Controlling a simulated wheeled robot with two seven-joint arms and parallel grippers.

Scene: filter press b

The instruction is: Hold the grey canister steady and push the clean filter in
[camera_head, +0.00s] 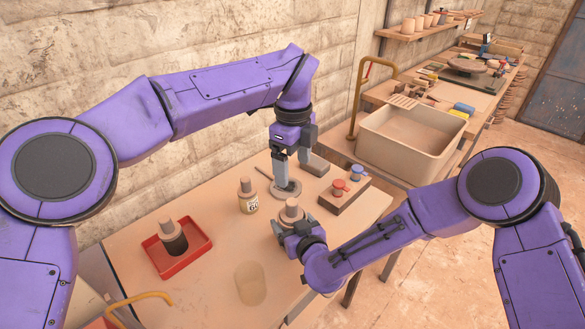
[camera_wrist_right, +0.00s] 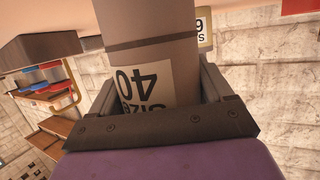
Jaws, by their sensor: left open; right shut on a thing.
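The grey canister (camera_head: 286,189) appears as a low round grey piece with a wide rim on the table, partly hidden by my left gripper. My left gripper (camera_head: 291,172) points down over it with its fingers apart; I cannot tell whether they touch it. My right gripper (camera_head: 291,222) is shut on a filter, a grey-brown cylinder (camera_head: 291,208) nearer the front. In the right wrist view the filter (camera_wrist_right: 150,55) stands between the fingers, with a pale label reading "Size 40". Its lower part is hidden in the head view.
Another labelled filter (camera_head: 248,198) stands left of the canister. A red tray (camera_head: 205,245) holds a dark-bodied filter (camera_head: 174,240). A translucent cylinder (camera_head: 250,284) stands at the front. A large basin (camera_head: 400,145) is beyond.

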